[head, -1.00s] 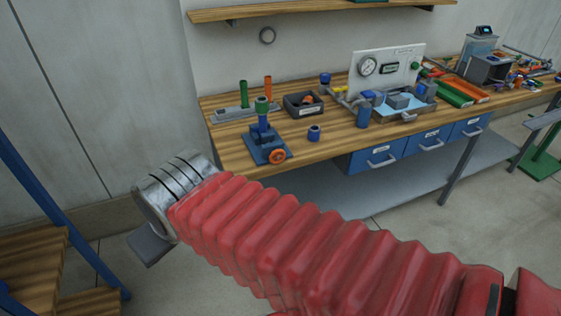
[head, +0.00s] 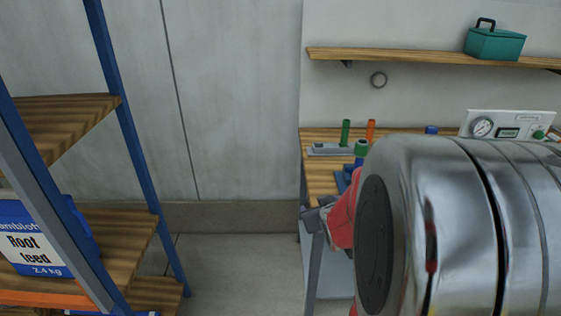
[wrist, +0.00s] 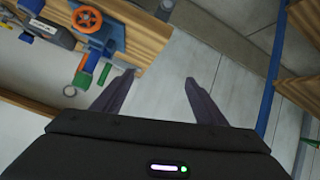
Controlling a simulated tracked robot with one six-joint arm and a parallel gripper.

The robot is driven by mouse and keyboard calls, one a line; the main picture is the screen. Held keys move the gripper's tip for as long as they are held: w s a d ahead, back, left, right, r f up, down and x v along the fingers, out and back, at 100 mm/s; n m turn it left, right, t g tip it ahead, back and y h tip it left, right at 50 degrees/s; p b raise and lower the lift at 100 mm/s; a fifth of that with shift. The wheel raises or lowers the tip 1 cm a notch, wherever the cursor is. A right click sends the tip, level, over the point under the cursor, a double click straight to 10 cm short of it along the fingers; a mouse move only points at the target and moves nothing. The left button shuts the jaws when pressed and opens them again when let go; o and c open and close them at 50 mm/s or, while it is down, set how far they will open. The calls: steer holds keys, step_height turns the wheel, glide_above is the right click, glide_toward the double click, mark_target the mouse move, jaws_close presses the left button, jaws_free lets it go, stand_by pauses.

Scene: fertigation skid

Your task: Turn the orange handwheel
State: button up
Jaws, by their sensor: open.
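The orange handwheel (wrist: 87,19) shows at the upper left of the wrist view, on a blue fixture (wrist: 112,37) on the wooden workbench (wrist: 135,22). In the head view the wheel is hidden behind my arm; only a bit of the blue fixture with its green top (head: 361,147) shows. My gripper (wrist: 160,76) is open in the wrist view, with two dark fingers spread and nothing between them. The handwheel lies up and left of the fingertips, apart from them.
A shelf rack with blue posts (head: 130,130) stands at the left, holding a blue-and-white bag (head: 38,240). A wall shelf (head: 400,55) carries a teal toolbox (head: 495,43). A gauge panel (head: 505,123) stands on the bench. Floor (head: 240,240) between rack and bench looks clear.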

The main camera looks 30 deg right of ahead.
steer(key=s+d+f+m+t+h, duration=0.15)
steer(key=s+d+f, duration=0.25)
steer(key=d+f, duration=0.4)
steer(key=s+d+f+m+t+h, duration=0.1)
steer(key=s+d+m+t+h, duration=0.1)
steer(key=s, duration=0.8)
steer(key=shift+s+d+m+t, duration=0.25)
steer(key=shift+d+m+t, duration=0.2)
steer(key=shift+d+t, duration=0.65)
steer(key=shift+f, duration=0.1)
steer(key=x, duration=1.4)
steer(key=shift+s, duration=0.1)
steer(key=c, duration=1)
steer(key=shift+d, duration=0.15)
steer(key=shift+c, duration=0.2)
